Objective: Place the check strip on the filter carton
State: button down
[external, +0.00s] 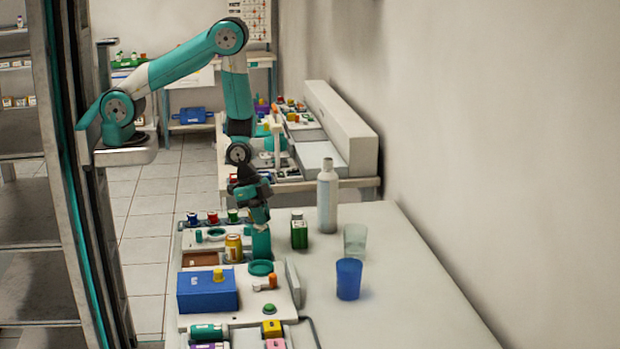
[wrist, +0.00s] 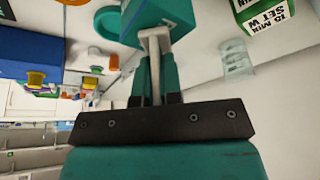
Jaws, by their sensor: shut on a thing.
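My gripper (wrist: 158,62) points down over the bench unit. Its fingers are shut on a pale T-shaped piece (wrist: 154,38), which I take to be the check strip. I cannot tell whether the two are joined or only touching. No label reads as the filter carton. A blue box (external: 207,293) with a yellow knob stands front left of my gripper.
A teal ring (external: 261,268) lies just in front of the teal box. An amber jar (external: 233,248) is to its left. A green bottle (external: 299,233), a white bottle (external: 327,195), a clear cup (external: 355,240) and a blue cup (external: 348,279) stand to the right. The bench's front right is clear.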

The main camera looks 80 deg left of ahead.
jog(key=shift+f, duration=0.25)
jog(key=c, duration=1.3)
grip_release()
jog(key=shift+r, duration=0.15)
